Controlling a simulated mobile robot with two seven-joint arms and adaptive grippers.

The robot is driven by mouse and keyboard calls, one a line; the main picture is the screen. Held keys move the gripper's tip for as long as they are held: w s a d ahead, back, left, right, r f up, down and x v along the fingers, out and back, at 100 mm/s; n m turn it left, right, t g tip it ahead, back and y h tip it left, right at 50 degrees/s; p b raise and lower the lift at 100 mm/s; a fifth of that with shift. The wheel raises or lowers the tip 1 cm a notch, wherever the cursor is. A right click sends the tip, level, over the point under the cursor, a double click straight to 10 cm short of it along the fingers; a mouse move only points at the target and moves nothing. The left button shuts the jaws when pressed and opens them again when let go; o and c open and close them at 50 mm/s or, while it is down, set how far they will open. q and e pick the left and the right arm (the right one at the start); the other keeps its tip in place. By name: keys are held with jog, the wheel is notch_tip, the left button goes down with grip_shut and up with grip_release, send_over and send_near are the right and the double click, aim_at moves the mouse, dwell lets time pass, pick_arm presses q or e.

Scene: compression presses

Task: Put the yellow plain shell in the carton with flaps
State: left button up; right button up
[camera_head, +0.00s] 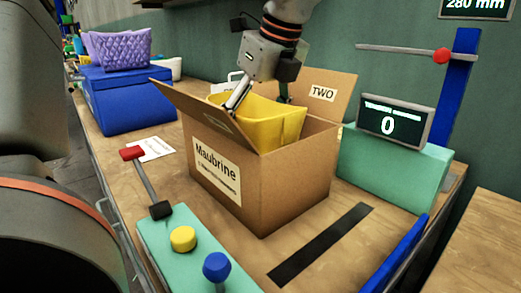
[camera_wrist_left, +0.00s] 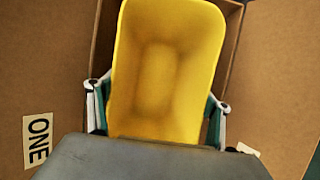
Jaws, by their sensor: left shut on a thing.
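The yellow plain shell (camera_head: 268,119) is a smooth open tub, part-way inside the mouth of the carton with flaps (camera_head: 262,190). Its upper part stands above the carton's rim and its lower part is hidden by the walls. My left gripper (camera_head: 262,98) reaches down from above and is shut on the shell. In the left wrist view the shell (camera_wrist_left: 165,75) lies between the two fingers (camera_wrist_left: 158,112), with carton flaps (camera_wrist_left: 45,80) spread on both sides. One flap reads ONE; the back flap (camera_head: 325,92) reads TWO. My right gripper is not in view.
A teal panel (camera_head: 170,250) with a red-ended lever, yellow button and blue knob stands in front. A teal block (camera_head: 395,175) with a display reading 0 stands right of the carton. A blue box (camera_head: 125,105) bearing a purple quilted shell (camera_head: 118,48) stands behind left.

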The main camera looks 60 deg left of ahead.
pick_arm(q)
notch_tip(320, 180, down, 4)
jog(key=shift+f+b, duration=0.2)
jog(key=shift+b, duration=0.4)
jog(key=shift+f, duration=0.35)
jog(key=shift+r, duration=0.2)
jog(key=shift+f, duration=0.2)
jog(key=o, duration=0.8)
jog(key=shift+o, duration=0.3)
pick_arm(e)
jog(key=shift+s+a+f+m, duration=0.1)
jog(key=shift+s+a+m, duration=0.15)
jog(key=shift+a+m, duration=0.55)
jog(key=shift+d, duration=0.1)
